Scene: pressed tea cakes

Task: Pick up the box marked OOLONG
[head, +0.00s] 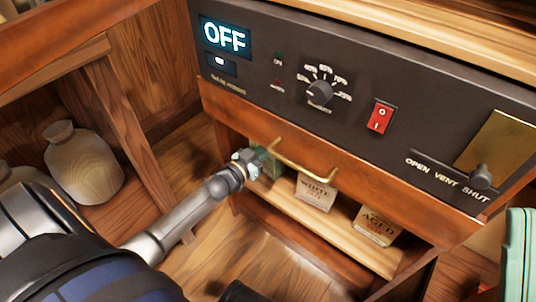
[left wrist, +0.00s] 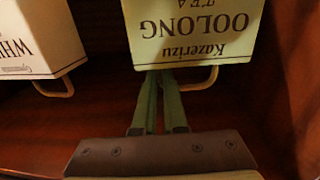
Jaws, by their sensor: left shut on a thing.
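The pale green OOLONG box (left wrist: 190,35) fills the top of the left wrist view, with its label facing the camera. In the head view it is a small green patch (head: 268,160) on the shelf under the control panel, mostly hidden by my left gripper (head: 255,160). In the left wrist view, the two green fingers of my left gripper (left wrist: 160,80) are close together at the wire loop on the box and shut on it. Mint-green finger parts of my right gripper (head: 519,215) show at the right edge of the head view; its opening is unclear.
A WHITE tea box (head: 315,190) and an AGED tea box (head: 377,226) stand to the right on the same shelf (head: 325,231). A brass handle (head: 300,165) sticks out above them. The dark control panel (head: 350,85) reads OFF. A pale jar (head: 82,165) stands at left.

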